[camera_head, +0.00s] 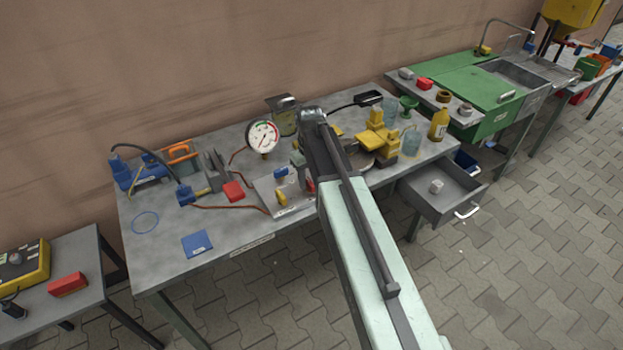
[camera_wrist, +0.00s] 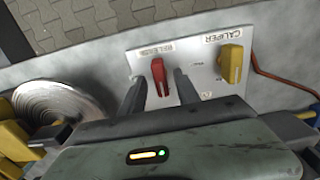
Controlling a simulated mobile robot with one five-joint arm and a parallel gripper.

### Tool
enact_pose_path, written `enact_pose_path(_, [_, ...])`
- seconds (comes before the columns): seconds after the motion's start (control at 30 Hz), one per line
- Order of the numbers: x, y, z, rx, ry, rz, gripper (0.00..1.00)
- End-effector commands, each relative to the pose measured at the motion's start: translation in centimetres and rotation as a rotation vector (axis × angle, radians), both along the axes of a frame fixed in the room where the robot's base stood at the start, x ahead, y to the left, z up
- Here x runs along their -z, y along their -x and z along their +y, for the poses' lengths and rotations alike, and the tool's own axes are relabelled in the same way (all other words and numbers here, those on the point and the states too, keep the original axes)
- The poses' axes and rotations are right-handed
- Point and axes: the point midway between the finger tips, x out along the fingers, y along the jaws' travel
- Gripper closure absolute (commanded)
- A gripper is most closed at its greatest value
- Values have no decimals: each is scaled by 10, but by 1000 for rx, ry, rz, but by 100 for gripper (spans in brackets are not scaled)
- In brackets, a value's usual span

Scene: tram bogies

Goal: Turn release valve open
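The release valve is a red lever handle (camera_wrist: 159,77) on a white plate (camera_wrist: 205,75) in the wrist view, under an upside-down label that seems to read RELEASE. A yellow lever (camera_wrist: 231,64) labelled CALIPER sits to its right. My gripper (camera_wrist: 160,80) is open, with one dark finger on each side of the red handle. I see gaps between handle and fingers; the depth is hard to judge. In the head view the red handle (camera_head: 310,184) shows partly beside my arm, near the yellow lever (camera_head: 281,198). My arm hides the fingers there.
A pressure gauge (camera_head: 263,137) stands behind the plate on the grey workbench (camera_head: 225,222). Yellow equipment (camera_head: 377,140) and bottles stand to the right. An open drawer (camera_head: 440,205) juts out at the bench's front right. A blue pad (camera_head: 197,244) lies at the front left.

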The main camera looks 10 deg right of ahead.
Motion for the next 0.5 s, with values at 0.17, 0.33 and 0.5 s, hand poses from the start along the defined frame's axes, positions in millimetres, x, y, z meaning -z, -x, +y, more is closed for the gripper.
enact_pose_path(0.17, [-16, 0, 0, 0, 0, 0, 62])
enact_pose_path(0.33, [-46, -1, 0, 0, 0, 0, 62])
enact_pose_path(0.5, [-74, -2, 0, 0, 0, 0, 62])
